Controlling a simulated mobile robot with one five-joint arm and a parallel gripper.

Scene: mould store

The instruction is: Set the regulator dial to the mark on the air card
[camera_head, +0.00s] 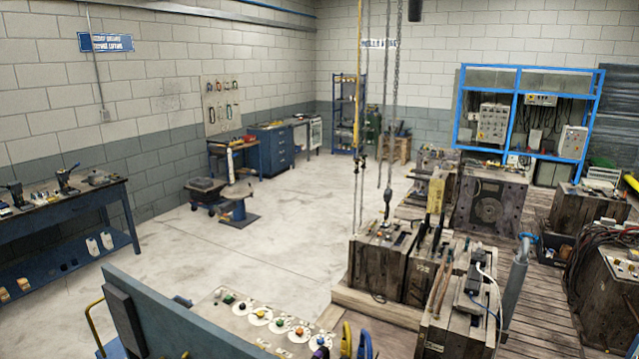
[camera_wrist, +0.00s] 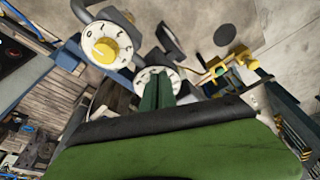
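In the wrist view a round white dial (camera_wrist: 88,40) with dark numerals and a yellow knob (camera_wrist: 104,50) stands at the upper left. A second white dial (camera_wrist: 143,76) sits at the centre, partly hidden behind the fingers. My gripper (camera_wrist: 158,88) has green fingers that look closed together in front of this second dial. Whether they touch its knob is hidden. I cannot tell which dial is the regulator's, and I cannot make out an air card. My gripper does not show clearly in the head view.
In the head view a pale panel (camera_head: 215,309) with several coloured knobs on white discs lies at the bottom. Heavy mould blocks (camera_head: 392,262) stand right of it, with a chain (camera_head: 393,110) hanging above. A workbench (camera_head: 75,215) is at the left.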

